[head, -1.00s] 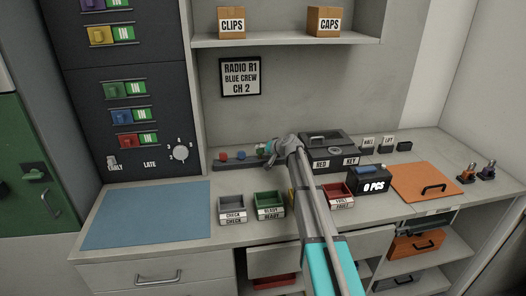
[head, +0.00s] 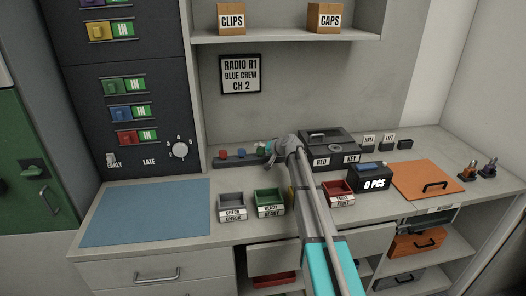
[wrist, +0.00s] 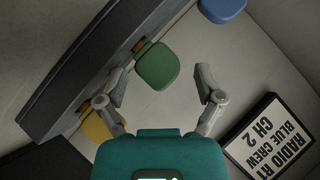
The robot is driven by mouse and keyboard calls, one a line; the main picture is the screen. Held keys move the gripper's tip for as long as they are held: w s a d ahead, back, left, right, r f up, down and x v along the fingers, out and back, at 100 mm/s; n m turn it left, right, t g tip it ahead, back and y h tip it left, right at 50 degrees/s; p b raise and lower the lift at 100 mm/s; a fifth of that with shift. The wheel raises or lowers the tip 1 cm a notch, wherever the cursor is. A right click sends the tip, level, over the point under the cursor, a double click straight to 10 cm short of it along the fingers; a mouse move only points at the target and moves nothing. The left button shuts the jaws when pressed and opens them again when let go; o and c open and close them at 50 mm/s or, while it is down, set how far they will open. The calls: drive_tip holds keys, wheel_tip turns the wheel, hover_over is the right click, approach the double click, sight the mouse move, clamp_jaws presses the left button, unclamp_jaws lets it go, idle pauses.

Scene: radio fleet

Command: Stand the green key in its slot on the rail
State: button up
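The green key (wrist: 157,65) shows in the wrist view beside the dark rail (wrist: 85,65), with a small orange-brown part at its rail end. It appears to stand at the rail, but I cannot tell how fully it is seated. My gripper (wrist: 162,88) is open, its fingers apart on either side of the view with clear gaps to the key. In the head view my gripper (head: 266,145) is over the right part of the rail (head: 236,160) and mostly hides the green key.
A red key (head: 221,154) and a blue key (head: 241,154) stand on the rail's left part. A yellow key (wrist: 101,122) is near the green one. A dark box (head: 327,140) stands right of my arm. Trays (head: 231,203) are in front; the blue mat (head: 146,212) is clear.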

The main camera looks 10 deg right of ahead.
drive_tip(key=shift+r, duration=0.2)
idle(0.5)
wheel_tip(320, 180, up, 9)
drive_tip(key=p, duration=0.9)
drive_tip(key=shift+a, duration=0.1)
idle(0.8)
drive_tip(key=s+a+f+n+g+h, duration=0.1)
drive_tip(key=s+f+g, duration=0.1)
drive_tip(key=s, duration=0.6)
drive_tip(key=s+a+f+n+g, duration=0.1)
drive_tip(key=s+f, duration=0.1)
drive_tip(key=s, duration=0.6)
drive_tip(key=s+a+f+n+g+h, duration=0.1)
drive_tip(key=s+f+g, duration=0.1)
drive_tip(key=s, duration=0.6)
drive_tip(key=shift+a+f+g+h, duration=0.2)
drive_tip(key=shift+f+g+h, duration=0.1)
drive_tip(key=shift+f, duration=0.1)
drive_tip(key=s+d+f+g+h, duration=0.1)
drive_tip(key=s+g+h, duration=0.1)
drive_tip(key=s, duration=0.8)
drive_tip(key=s+d+f+g+h, duration=0.1)
drive_tip(key=s+d+g+h, duration=0.1)
drive_tip(key=s, duration=0.8)
drive_tip(key=shift+s+f+n, duration=0.2)
drive_tip(key=shift+n, duration=0.2)
drive_tip(key=shift+d, duration=0.1)
